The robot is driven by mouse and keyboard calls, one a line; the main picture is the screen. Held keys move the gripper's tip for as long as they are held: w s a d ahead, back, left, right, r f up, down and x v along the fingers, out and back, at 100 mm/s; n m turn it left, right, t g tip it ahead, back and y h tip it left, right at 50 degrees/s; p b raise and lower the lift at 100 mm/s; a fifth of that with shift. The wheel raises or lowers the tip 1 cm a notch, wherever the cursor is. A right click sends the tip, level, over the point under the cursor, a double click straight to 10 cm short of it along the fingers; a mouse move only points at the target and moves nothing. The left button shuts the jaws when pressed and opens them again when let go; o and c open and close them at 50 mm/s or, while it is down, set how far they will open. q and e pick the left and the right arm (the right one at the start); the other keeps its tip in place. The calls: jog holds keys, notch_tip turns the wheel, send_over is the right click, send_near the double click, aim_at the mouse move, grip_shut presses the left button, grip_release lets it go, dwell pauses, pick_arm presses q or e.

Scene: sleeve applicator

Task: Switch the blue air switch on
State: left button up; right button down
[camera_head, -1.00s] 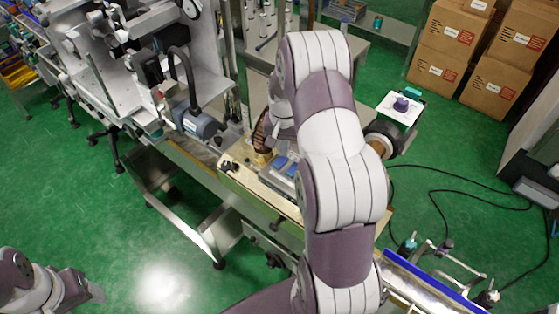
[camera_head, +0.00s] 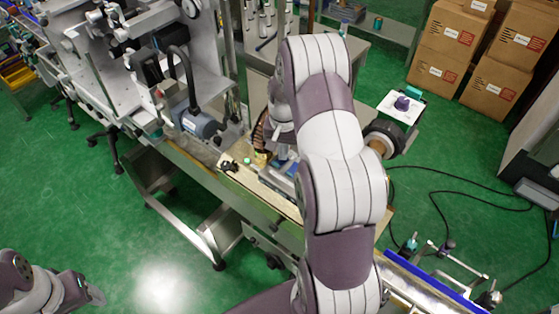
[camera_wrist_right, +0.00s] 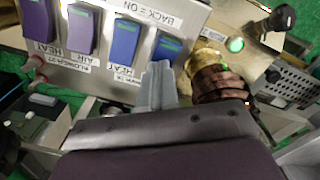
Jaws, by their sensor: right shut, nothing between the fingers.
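In the right wrist view a grey panel carries several rocker switches: a dark purple one (camera_wrist_right: 37,20), a lilac one (camera_wrist_right: 82,28), a blue one labelled HEAT (camera_wrist_right: 125,40), and a blue one with a green end (camera_wrist_right: 167,48), the blue air switch by its place in the row. Its own label is hidden behind my right gripper (camera_wrist_right: 158,70). That gripper is shut and empty, its tips at the near end of this switch; I cannot tell whether they touch. In the head view my right arm partly hides the panel. My left gripper (camera_head: 94,296) is at lower left, its fingers unclear.
A green lamp (camera_wrist_right: 235,45) and a ribbed brown hose or fitting (camera_wrist_right: 218,84) sit just right of the gripper in the wrist view. The motor (camera_head: 200,122) and machine frame stand left of the panel. Cardboard boxes (camera_head: 500,90) are far back right.

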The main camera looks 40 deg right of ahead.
notch_tip(320, 180, up, 7)
jog(key=p, duration=0.5)
dwell(0.4)
